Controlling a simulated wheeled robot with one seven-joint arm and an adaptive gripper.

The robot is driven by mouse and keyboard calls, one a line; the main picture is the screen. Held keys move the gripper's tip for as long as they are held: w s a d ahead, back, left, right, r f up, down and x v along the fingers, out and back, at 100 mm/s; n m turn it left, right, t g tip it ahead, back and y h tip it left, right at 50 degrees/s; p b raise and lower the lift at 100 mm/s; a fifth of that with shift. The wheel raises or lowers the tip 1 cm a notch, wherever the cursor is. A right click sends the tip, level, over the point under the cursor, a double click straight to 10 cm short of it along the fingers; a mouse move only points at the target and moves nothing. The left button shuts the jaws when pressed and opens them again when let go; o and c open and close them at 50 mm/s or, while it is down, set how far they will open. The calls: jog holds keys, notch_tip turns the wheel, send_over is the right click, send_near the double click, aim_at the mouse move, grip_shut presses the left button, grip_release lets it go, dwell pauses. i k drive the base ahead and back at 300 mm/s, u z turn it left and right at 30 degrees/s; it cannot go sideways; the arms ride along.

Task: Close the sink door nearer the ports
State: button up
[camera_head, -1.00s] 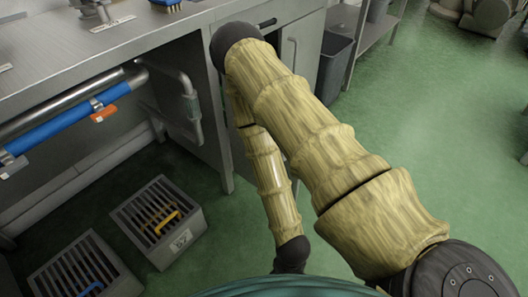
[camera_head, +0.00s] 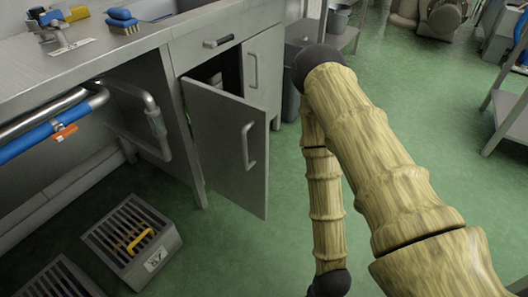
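A grey sink cabinet door (camera_head: 225,145) stands ajar at an angle, swung outward from its left edge, with a vertical handle (camera_head: 248,146) near its free edge. A dark gap shows above and behind it. A second door (camera_head: 263,68) to its right, also with a vertical handle, looks shut. I cannot tell which parts are the ports. My arm crosses the right half of the view, right of the open door and apart from it in the picture. My gripper is out of view.
Slotted grey crates, one with a yellow handle (camera_head: 141,240), stand on the floor at lower left. Blue and metal pipes (camera_head: 50,125) run under the sink counter (camera_head: 80,70). A dark bin (camera_head: 292,82) stands past the cabinet. Green floor lies open at right.

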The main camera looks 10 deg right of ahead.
aim_at(230, 132)
jog(key=z, duration=1.7)
jog(key=k, duration=1.05)
jog(key=u, duration=1.2)
jog(key=i, duration=1.65)
jog(key=z, duration=0.05)
